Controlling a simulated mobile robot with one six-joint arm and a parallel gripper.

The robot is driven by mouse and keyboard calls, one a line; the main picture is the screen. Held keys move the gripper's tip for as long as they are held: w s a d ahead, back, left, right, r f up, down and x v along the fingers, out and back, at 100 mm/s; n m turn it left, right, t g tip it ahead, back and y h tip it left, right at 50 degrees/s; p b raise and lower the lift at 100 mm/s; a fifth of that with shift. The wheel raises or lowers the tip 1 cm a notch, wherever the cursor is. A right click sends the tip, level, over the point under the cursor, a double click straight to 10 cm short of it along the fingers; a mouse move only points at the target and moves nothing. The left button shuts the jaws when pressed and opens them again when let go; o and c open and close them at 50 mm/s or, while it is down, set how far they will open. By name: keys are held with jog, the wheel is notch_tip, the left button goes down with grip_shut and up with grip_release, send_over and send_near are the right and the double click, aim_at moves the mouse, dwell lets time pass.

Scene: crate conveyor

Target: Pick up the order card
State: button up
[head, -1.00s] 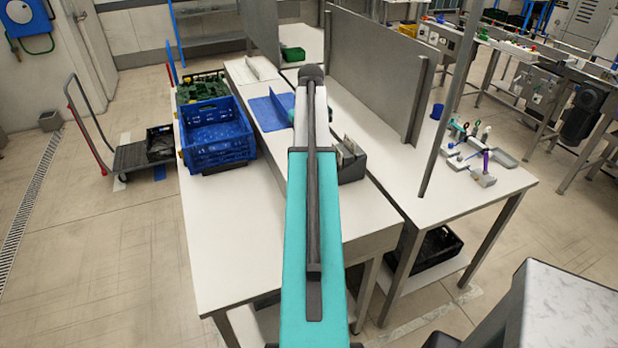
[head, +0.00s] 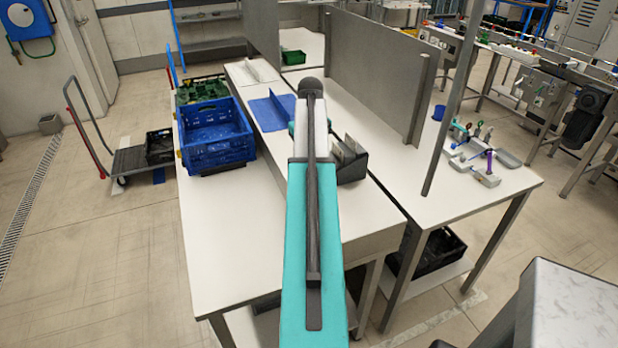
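A dark holder (head: 352,170) stands on the white table just right of my arm. My arm reaches away over the table and covers part of the holder's left side. My gripper is hidden behind the arm, so its fingers and anything between them do not show.
A blue crate (head: 215,140) stands at the left of the table (head: 225,235), with a green crate (head: 200,88) behind it. A grey partition (head: 375,75) rises at right. The table's near left is clear.

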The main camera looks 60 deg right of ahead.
dwell(0.3)
grip_shut()
jog(key=shift+r, duration=0.1)
jog(key=shift+r+p, duration=1.35)
jog(key=shift+r, duration=0.35)
jog(key=s+a+r+p, duration=0.1)
jog(key=s+a+p, duration=0.3)
jog(key=s+a, duration=0.6)
jog(key=shift+a+r, duration=0.2)
jog(key=shift+a, duration=1)
jog(key=shift+s, duration=0.1)
